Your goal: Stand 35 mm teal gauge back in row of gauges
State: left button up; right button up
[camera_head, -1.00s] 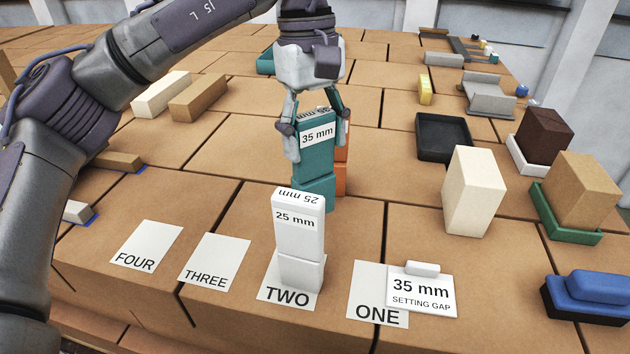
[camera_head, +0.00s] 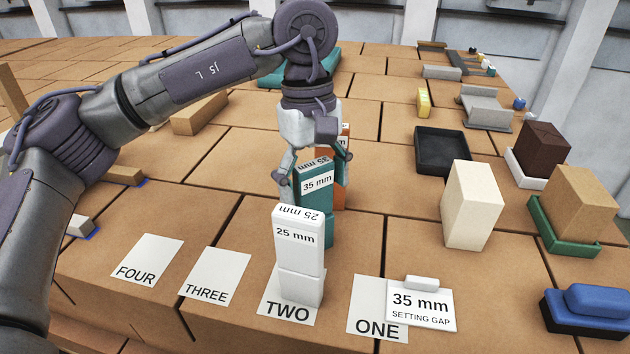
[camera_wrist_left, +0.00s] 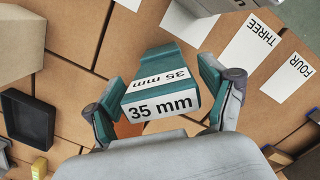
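The teal 35 mm gauge (camera_head: 317,184) stands upright on the bricks, behind the white 25 mm gauge (camera_head: 299,240) and in front of an orange block (camera_head: 342,185). The white gauge hides part of the teal one's lower front. My left gripper (camera_head: 314,177) is over the teal gauge, one finger on each side of its upper part. In the left wrist view the teal gauge (camera_wrist_left: 162,104) lies between the spread fingers, with narrow gaps at its sides. My right gripper is not in view.
The white gauge stands on card TWO (camera_head: 273,303). Cards FOUR (camera_head: 150,255), THREE (camera_head: 217,275) and ONE (camera_head: 366,300) are bare on top, with a 35 mm setting gap sign (camera_head: 421,305) by ONE. A cream block (camera_head: 470,205) and black tray (camera_head: 442,140) stand right.

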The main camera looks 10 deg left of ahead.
pick_arm(q)
jog(key=r, duration=0.8)
jog(key=w+a+r, duration=0.1)
jog(key=r, duration=0.3)
jog(key=shift+r, duration=0.15)
